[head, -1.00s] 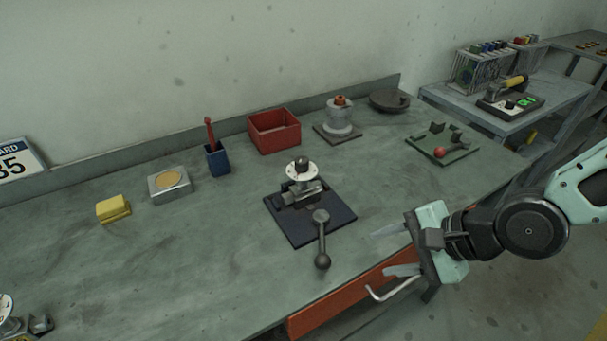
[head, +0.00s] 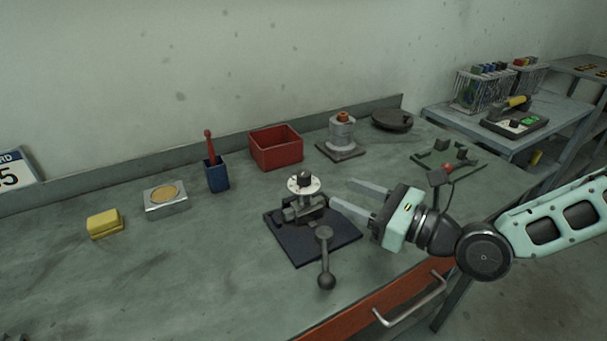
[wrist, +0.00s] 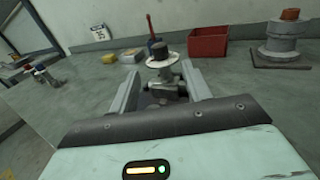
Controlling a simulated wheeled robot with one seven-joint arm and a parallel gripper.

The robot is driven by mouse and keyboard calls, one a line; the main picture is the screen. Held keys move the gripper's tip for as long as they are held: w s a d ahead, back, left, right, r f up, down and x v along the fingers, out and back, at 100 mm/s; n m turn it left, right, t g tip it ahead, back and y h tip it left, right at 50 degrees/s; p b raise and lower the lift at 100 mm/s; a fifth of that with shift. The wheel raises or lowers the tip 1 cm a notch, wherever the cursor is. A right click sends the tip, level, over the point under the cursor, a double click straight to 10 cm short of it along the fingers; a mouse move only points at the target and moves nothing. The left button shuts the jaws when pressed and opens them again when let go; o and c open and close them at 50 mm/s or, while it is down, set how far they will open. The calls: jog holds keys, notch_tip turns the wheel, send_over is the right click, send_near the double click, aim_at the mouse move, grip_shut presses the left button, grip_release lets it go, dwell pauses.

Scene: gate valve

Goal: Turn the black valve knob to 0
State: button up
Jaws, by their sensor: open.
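The black valve knob (head: 305,177) sits on top of a white dial disc (head: 303,186) on a grey valve body. The valve stands on a dark base plate (head: 340,236), with a ball-ended lever (head: 326,262) at its front. The dial's marks are too small to read. My gripper (head: 340,195) is open and empty, just right of the valve, with its fingers pointing at it. In the wrist view the knob (wrist: 159,48) and white disc (wrist: 160,61) show ahead, between and beyond the two fingers (wrist: 160,84). The gripper is apart from the knob.
On the bench are a yellow block (head: 105,223), a silver box (head: 166,198), a blue cup (head: 216,176), a red bin (head: 276,147) and a grey flanged fitting (head: 341,139). A green plate (head: 470,165) with small parts is behind my gripper.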

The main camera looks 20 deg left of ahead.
aim_at(310, 180)
jog(key=p+x, duration=0.1)
jog(key=x, duration=0.9)
jog(key=shift+w+a, duration=0.1)
jog(key=shift+a, duration=0.25)
jog(key=c, duration=1)
